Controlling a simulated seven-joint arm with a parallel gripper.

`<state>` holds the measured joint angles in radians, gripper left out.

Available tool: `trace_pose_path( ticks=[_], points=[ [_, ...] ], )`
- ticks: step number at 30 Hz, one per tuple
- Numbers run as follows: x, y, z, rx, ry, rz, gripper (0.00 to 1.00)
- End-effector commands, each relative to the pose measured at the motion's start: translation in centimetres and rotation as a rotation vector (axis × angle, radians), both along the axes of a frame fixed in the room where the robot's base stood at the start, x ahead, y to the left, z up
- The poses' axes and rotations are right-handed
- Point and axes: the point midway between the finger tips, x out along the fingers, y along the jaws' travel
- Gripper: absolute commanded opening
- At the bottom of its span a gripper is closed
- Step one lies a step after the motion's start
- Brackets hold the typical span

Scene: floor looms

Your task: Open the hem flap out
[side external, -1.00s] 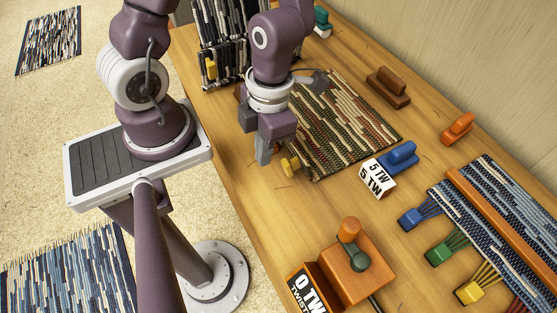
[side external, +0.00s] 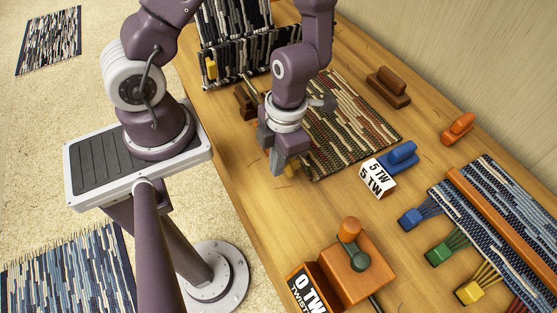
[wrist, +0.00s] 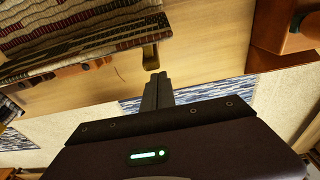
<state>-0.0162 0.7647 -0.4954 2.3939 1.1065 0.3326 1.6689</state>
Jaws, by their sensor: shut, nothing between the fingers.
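The woven mat (side external: 352,125), striped in green, red and cream, lies on the wooden table; it also shows in the wrist view (wrist: 85,22). My gripper (side external: 278,170) is shut and empty, pointing down beside the tab at the mat's near edge. In the wrist view the fingertips (wrist: 156,77) appear close to the tab; contact is unclear.
A dark rug rack (side external: 235,55) stands behind my gripper. A blue woven piece (side external: 495,215) lies at right. Bare table lies in front of the mat.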

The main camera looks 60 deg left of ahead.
Motion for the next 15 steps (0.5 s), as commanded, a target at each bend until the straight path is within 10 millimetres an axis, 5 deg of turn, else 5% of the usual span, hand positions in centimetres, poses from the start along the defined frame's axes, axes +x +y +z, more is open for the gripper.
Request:
trace_pose_path(
  ticks=[15],
  points=[
    [1.9, 0.0, 0.7, -0.001, -0.002, 0.005, 0.0]
  ],
)
